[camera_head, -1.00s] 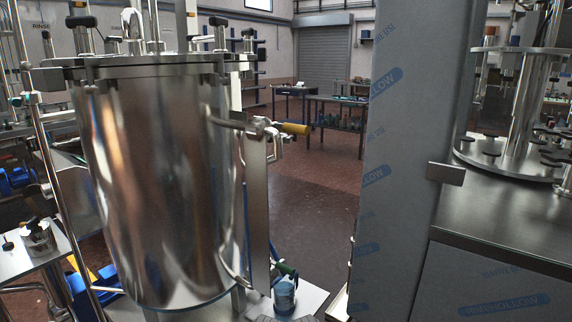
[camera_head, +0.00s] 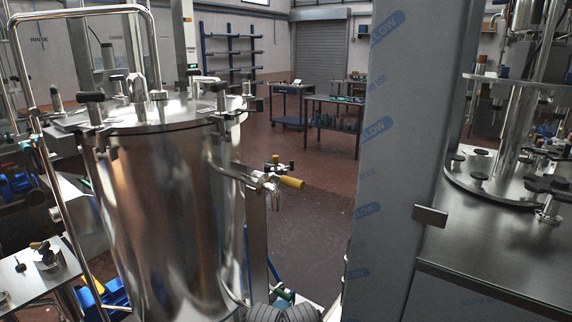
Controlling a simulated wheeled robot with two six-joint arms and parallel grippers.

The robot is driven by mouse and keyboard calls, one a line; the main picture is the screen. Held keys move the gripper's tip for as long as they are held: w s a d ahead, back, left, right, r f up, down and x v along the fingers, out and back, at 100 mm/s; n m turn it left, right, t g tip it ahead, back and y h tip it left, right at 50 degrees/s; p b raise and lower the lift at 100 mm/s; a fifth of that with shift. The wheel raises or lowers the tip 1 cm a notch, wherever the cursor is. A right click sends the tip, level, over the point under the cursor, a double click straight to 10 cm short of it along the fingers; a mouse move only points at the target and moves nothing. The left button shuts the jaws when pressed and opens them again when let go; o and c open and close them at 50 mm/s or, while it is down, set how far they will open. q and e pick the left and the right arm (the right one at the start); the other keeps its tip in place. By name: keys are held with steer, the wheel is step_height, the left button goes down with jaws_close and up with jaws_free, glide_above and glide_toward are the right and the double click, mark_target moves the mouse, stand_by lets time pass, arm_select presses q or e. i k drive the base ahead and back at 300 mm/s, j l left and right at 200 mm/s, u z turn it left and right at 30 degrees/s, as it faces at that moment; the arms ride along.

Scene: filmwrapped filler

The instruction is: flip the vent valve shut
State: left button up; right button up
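A tall steel tank (camera_head: 170,200) stands at left centre, with black-knobbed clamps around its lid (camera_head: 150,115). A valve with a yellow handle (camera_head: 290,182) sticks out from the tank's right side, its handle pointing right and slightly down. A smaller fitting with dark and yellow ends (camera_head: 278,163) shows just above and behind it. A green-handled fitting (camera_head: 283,294) is low by the tank's foot. No label shows which is the vent valve. Neither of my grippers can be made out. A dark ribbed shape at the bottom edge is cut off and unclear.
A grey column with blue-printed film (camera_head: 385,160) stands right of the tank. A small side table (camera_head: 30,275) is at lower left. Open red floor (camera_head: 310,220) lies between tank and column, with worktables (camera_head: 335,115) farther back.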

mark_target(291, 181)
steer(key=i+l+u, duration=0.1)
steer(key=u, duration=0.6)
steer(key=i+l+u, duration=0.15)
steer(key=l+u, duration=0.15)
steer(key=l, duration=0.35)
steer(key=l+u, duration=0.25)
steer(key=l, duration=0.35)
